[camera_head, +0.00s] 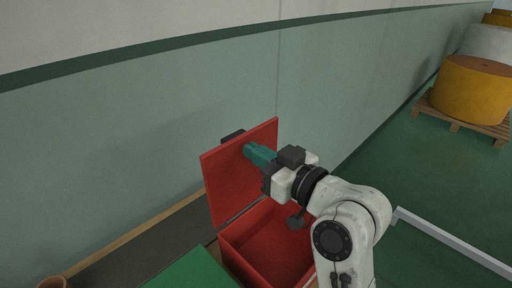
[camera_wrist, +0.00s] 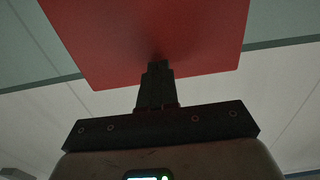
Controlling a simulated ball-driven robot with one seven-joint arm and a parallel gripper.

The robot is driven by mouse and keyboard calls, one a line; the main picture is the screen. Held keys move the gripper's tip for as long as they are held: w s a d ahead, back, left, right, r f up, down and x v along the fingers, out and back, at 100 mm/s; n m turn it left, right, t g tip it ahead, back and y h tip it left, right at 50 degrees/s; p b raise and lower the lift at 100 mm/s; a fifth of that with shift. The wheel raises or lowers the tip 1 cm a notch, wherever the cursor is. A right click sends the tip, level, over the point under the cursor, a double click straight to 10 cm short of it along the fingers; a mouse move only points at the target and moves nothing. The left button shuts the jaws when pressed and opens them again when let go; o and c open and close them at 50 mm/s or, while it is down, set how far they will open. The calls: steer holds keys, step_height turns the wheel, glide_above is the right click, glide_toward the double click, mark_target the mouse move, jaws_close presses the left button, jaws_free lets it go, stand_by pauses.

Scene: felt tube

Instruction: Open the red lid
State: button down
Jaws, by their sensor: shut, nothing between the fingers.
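The red lid (camera_head: 225,183) stands raised, roughly upright, at the back of the red box (camera_head: 262,244). The box is open at the top and its inside shows empty where I can see it. My gripper (camera_head: 250,152) is at the inner face of the lid, near its upper part. In the wrist view the lid (camera_wrist: 150,35) fills the top middle, and the shut fingers of my gripper (camera_wrist: 158,66) reach to its face and look to be touching it. Nothing shows between the fingers. My arm hides the right part of the box.
A green surface (camera_head: 193,272) lies left of the box, with a brown round rim (camera_head: 53,282) at the lower left. A pale green wall (camera_head: 110,145) runs behind. A large yellow roll (camera_head: 473,90) sits on a wooden pallet (camera_head: 462,125) at right.

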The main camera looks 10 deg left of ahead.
steer(key=shift+w+a, duration=0.15)
steer(key=w+a+h+p, duration=0.1)
steer(key=p, duration=0.1)
steer(key=w+a+g+p, duration=0.1)
steer(key=p, duration=0.1)
steer(key=shift+w+a+r+h, duration=0.1)
steer(key=shift+a+h, duration=0.3)
stand_by(0.5)
